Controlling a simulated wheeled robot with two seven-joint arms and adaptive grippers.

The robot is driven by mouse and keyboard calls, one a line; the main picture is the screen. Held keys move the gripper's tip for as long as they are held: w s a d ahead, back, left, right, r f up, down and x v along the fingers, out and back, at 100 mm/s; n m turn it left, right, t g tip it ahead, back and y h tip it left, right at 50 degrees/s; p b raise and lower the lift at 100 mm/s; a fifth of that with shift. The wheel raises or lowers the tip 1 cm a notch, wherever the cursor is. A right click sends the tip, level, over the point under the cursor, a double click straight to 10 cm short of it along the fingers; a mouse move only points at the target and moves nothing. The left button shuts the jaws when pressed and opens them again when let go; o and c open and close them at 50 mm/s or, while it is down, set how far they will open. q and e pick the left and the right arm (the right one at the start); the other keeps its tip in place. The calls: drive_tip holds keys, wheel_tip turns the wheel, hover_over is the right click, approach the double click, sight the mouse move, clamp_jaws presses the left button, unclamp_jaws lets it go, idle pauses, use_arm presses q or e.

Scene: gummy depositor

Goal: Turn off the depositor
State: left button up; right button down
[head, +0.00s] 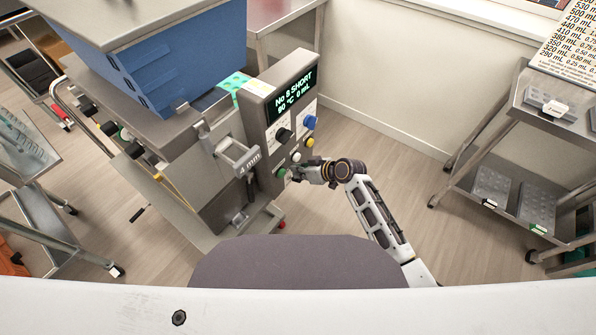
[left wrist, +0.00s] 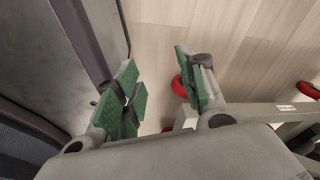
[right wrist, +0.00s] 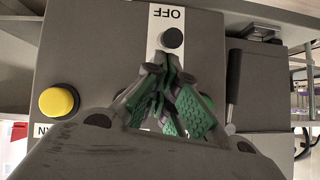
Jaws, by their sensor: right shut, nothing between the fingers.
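The depositor (head: 190,130) stands left of centre in the head view, its lit display (head: 290,95) reading "No 8 SHORT", 90 °C and 0 mL. In the right wrist view a black round button (right wrist: 172,38) sits beside a white label reading OFF (right wrist: 168,14). My right gripper (right wrist: 168,65) is shut and empty, its green-padded fingertips close to that button. I cannot tell whether they touch it. In the head view the right gripper (head: 296,172) is at the lower panel. My left gripper (left wrist: 155,62) is open and empty in the left wrist view.
A yellow button (right wrist: 58,100) lies left of the OFF button in the right wrist view. A metal cart with trays (head: 515,195) stands at the right, with open floor between.

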drive_tip(key=shift+d+f+b, duration=0.1)
drive_tip(key=shift+b, duration=0.25)
use_arm(q)
drive_tip(key=shift+w+d+r, duration=0.1)
drive_tip(key=shift+w+d, duration=0.2)
drive_tip(key=shift+w, duration=0.2)
drive_tip(key=shift+w+d, duration=0.3)
drive_tip(key=shift+w, duration=0.2)
drive_tip(key=shift+s+d, duration=0.1)
drive_tip(key=shift+s, duration=0.1)
use_arm(e)
drive_tip(key=shift+s, duration=0.1)
use_arm(q)
drive_tip(key=shift+w, duration=0.15)
drive_tip(key=shift+w+d+r+b, duration=0.1)
drive_tip(key=shift+w+d+b, duration=0.15)
drive_tip(key=shift+w, duration=0.3)
drive_tip(key=shift+w+d+b, duration=0.15)
drive_tip(key=shift+w+b, duration=0.1)
drive_tip(key=shift+w, duration=0.25)
drive_tip(key=shift+w, duration=0.2)
use_arm(e)
drive_tip(key=shift+d+f+y, duration=0.1)
drive_tip(key=shift+y, duration=0.2)
use_arm(q)
drive_tip(key=shift+d, duration=0.25)
